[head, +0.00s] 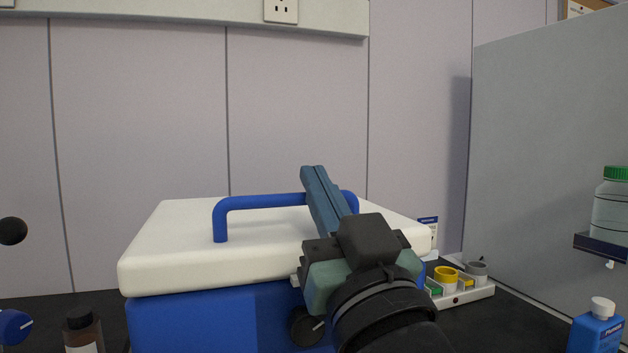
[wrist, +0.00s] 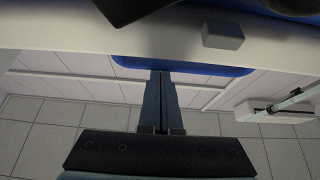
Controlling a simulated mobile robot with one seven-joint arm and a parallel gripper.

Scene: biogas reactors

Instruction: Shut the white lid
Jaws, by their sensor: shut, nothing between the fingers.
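The white lid (head: 185,235) lies on top of the blue box (head: 190,322) in the head view, with no clear gap along the visible front edge. A blue bar handle (head: 265,202) stands up from the lid. My gripper (head: 313,171) is shut and empty. Its fingers point up and lean left, crossing in front of the handle's right part. I cannot tell whether they touch it. My wrist hides the lid's front right part. In the wrist view, the closed fingers of my gripper (wrist: 161,76) reach to the blue handle (wrist: 190,67).
A dark knob (head: 305,326) sits on the box's front. A brown bottle (head: 84,330) stands at the left. A white rack (head: 470,293) with small colored pots, a blue bottle (head: 597,328) and a grey partition (head: 545,160) are at the right.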

